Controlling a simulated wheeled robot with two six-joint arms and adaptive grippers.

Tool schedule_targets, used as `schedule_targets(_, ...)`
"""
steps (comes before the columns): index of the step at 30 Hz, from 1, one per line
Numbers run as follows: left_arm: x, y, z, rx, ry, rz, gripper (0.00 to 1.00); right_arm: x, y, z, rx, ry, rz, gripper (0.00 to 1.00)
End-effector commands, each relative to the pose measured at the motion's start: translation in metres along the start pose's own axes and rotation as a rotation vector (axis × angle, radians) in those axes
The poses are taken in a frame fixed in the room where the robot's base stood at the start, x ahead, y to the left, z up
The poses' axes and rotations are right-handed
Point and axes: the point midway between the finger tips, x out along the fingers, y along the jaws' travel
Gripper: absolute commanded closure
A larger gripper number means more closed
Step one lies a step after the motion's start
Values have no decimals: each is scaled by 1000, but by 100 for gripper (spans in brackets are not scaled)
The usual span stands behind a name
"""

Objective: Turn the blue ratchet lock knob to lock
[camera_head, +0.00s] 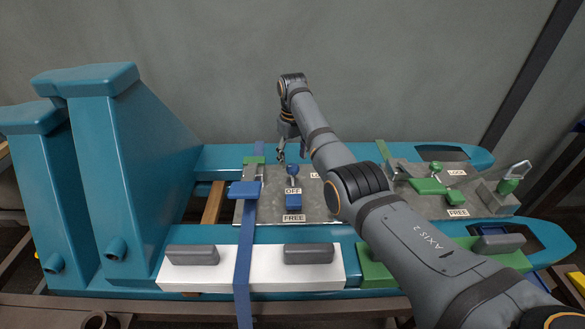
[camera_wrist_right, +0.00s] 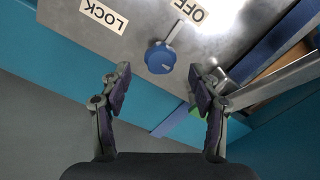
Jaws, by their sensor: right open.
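The blue ratchet lock knob (camera_head: 293,169) stands on a grey metal plate (camera_head: 262,211), above an OFF label (camera_head: 293,191). In the right wrist view the round blue knob (camera_wrist_right: 160,58) lies between and just beyond my right fingertips, with a thin pale bar running from it toward the OFF label (camera_wrist_right: 190,10). A LOCK label (camera_wrist_right: 103,16) is to its upper left there. My right gripper (camera_head: 281,155) is open beside the knob, and in the wrist view its two fingers (camera_wrist_right: 158,78) are spread with a gap on each side of the knob. My left gripper is not in view.
A blue strap (camera_head: 244,265) runs over the plate's left side, near a blue block (camera_head: 294,201) and a FREE label (camera_head: 293,218). A similar green mechanism (camera_head: 430,187) sits to the right. Tall teal uprights (camera_head: 115,170) stand left. My right arm hides part of the plate.

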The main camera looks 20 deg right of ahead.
Motion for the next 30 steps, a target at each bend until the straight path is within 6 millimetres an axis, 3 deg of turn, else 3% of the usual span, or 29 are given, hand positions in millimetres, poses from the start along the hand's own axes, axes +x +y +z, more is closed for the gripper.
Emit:
schedule_targets(1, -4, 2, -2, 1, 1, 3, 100, 13, 0, 0, 0, -2, 0, 38)
schedule_targets(6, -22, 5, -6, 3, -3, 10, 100, 33, 0, 0, 0, 1, 0, 38)
schedule_targets(17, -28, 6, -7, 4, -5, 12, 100, 38, 0, 0, 0, 1, 0, 39)
schedule_targets(28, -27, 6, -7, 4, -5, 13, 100, 38, 0, 0, 0, 1, 0, 89)
schedule_targets(30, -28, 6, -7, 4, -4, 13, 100, 38, 0, 0, 0, 1, 1, 92)
